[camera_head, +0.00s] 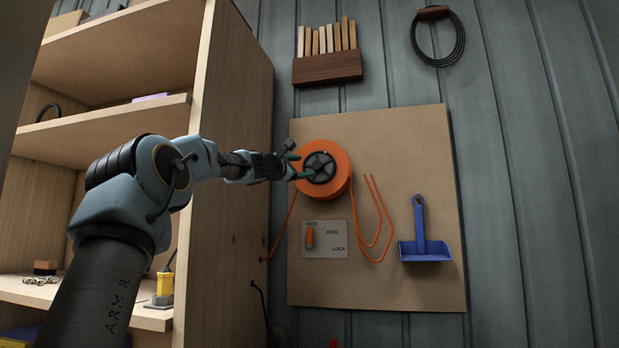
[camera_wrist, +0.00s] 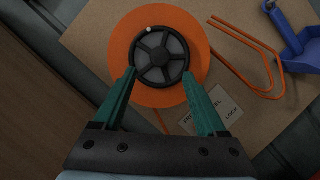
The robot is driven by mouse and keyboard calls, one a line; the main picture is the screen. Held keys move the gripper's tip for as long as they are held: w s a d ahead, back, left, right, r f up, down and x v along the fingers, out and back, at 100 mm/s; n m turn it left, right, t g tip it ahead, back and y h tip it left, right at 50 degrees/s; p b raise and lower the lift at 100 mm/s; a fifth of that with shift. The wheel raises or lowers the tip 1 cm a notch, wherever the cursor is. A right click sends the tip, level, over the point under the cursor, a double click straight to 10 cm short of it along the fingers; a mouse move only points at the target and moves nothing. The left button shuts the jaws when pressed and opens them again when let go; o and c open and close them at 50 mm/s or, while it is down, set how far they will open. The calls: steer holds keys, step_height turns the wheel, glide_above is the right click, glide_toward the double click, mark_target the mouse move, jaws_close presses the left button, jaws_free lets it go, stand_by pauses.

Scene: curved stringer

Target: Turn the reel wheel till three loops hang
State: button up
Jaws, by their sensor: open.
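An orange reel (camera_head: 341,164) is mounted on a brown board on the wall, with a dark spoked wheel (camera_head: 319,167) at its centre. In the wrist view the orange reel (camera_wrist: 121,45) and the dark wheel (camera_wrist: 160,56) face me, with a small pale knob (camera_wrist: 149,30) at the wheel's rim. My gripper (camera_head: 298,165) is at the reel's front. Its two green fingers (camera_wrist: 163,78) are open, one towards each side of the wheel's lower part; I cannot tell whether they touch it. Orange cord (camera_head: 377,215) hangs in loops right of the reel.
Below the reel is a plate (camera_head: 333,243) with an orange lever (camera_head: 309,238) and lettering, one word reading LOCK. A blue dustpan (camera_head: 424,249) hangs at right. A wooden shelf (camera_head: 237,185) stands close left of the board. A wooden rack (camera_head: 327,69) and a dark cable coil (camera_head: 459,45) hang above.

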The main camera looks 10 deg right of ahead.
steer(key=shift+b+v, duration=0.7)
steer(key=shift+v, duration=1.05)
